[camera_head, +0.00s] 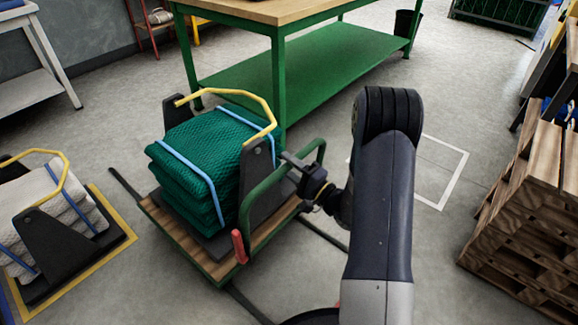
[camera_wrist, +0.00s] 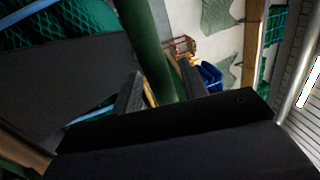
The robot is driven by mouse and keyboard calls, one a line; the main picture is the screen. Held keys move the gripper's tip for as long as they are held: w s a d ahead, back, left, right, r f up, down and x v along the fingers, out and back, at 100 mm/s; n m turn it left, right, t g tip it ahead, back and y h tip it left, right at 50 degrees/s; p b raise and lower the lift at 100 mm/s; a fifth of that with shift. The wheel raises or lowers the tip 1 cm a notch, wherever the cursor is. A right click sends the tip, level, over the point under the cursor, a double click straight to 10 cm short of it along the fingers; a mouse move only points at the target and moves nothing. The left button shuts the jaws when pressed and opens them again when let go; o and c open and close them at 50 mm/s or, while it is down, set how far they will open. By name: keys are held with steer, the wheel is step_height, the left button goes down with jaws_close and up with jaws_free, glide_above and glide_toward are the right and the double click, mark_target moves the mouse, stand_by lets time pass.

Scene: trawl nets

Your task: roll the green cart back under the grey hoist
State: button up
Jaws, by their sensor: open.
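The green cart (camera_head: 244,262) has a wooden deck and a green tubular push handle (camera_head: 262,185) with a red lever (camera_head: 239,246). It carries a dark cradle (camera_head: 262,190) with a stack of folded green net (camera_head: 195,165), two blue straps and a yellow bail. My gripper (camera_head: 290,162) is at the upper part of the push handle. In the wrist view, the green handle bar (camera_wrist: 148,40) runs between the two fingers of my open gripper (camera_wrist: 161,76). I cannot tell whether the fingers touch the bar. I cannot make out the grey hoist.
A green workbench (camera_head: 325,65) stands close behind the cart. A second cradle with pale net (camera_head: 65,205) sits on a yellow-edged patch at left. Wooden pallets (camera_head: 535,190) are stacked at right. A white floor outline (camera_head: 455,180) lies on open floor right of my arm.

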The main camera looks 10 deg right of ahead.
jaws_close()
stand_by(0.3)
stand_by(0.3)
